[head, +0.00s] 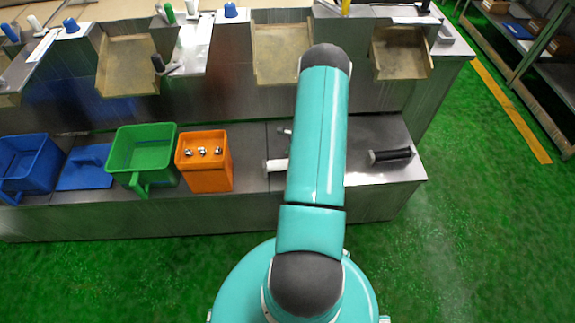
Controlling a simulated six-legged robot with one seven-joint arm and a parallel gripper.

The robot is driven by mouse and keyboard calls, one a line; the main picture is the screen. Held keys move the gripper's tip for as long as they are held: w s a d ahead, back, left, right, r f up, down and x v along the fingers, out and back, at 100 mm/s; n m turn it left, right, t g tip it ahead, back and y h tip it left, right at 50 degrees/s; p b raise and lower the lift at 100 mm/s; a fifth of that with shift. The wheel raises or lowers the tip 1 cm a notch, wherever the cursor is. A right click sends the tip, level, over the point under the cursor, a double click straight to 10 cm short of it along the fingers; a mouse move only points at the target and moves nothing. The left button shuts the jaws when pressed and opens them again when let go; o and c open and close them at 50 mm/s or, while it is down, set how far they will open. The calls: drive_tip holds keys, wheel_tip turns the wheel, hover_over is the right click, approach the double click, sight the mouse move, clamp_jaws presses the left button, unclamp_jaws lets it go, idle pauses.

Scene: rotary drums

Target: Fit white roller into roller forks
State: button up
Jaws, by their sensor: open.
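A white roller (277,165) lies on the lower metal bench, just left of my teal arm. Its right end is hidden behind the arm. A black roller (390,155) lies on the same bench, to the right of the arm. A small pale piece (285,131) shows behind the white roller at the arm's edge; I cannot tell what it is. I cannot make out the roller forks for certain. My arm reaches forward over the bench, and its own links hide my gripper.
An orange container (206,177) with several small metal pieces at its top stands left of the white roller. A green bin (142,152), a blue tray (85,167) and a blue bin (28,163) stand farther left. Brown trays (128,62) sit along the upper bench. Green floor is clear at right.

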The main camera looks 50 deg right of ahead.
sight(287, 161)
drive_tip(key=x, duration=0.3)
drive_tip(key=shift+a+f, duration=0.1)
drive_tip(key=shift+f, duration=0.1)
clamp_jaws()
drive_tip(key=shift+r, duration=0.1)
